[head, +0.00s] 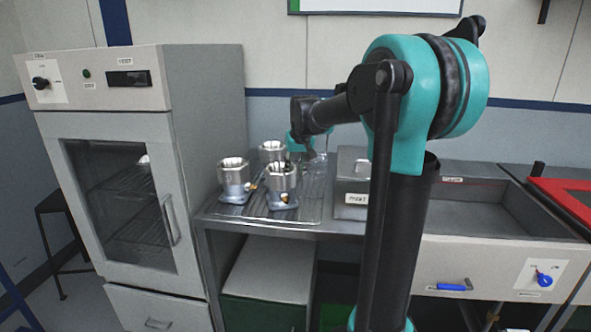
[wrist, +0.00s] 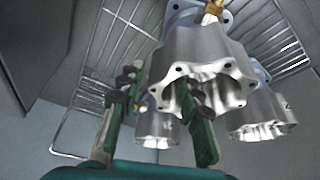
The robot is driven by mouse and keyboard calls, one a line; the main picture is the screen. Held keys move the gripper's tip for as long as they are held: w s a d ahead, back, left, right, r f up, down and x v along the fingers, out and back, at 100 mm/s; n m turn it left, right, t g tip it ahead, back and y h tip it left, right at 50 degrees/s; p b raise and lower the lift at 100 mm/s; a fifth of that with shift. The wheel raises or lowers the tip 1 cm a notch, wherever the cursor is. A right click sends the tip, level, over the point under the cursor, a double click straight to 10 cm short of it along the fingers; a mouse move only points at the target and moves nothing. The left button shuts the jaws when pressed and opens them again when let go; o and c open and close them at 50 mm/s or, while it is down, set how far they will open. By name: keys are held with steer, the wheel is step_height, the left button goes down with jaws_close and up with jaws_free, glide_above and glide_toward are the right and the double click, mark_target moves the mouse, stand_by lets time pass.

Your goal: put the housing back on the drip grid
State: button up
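Three silvery machined housings stand on the wire drip grid (head: 312,207) in the head view: one at the left (head: 234,172), one at the back (head: 272,151) and one at the front right (head: 282,178). My gripper (head: 308,150) is at the back right of them, partly hidden. In the wrist view my gripper (wrist: 160,110) has its two dark green fingers spread apart. The nearest housing (wrist: 205,55) shows its scalloped open end, and the right finger overlaps that opening. I cannot tell whether it touches. Two other housings (wrist: 157,125) (wrist: 262,115) show beyond.
A grey oven cabinet (head: 205,120) with a glass door stands left of the bench. A lidded metal box (head: 352,185) is close to the right of the grid. A sunken basin (head: 480,205) and a red-framed panel (head: 565,195) lie farther right.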

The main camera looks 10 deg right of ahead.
steer(key=v, duration=1.2)
steer(key=shift+r, duration=0.2)
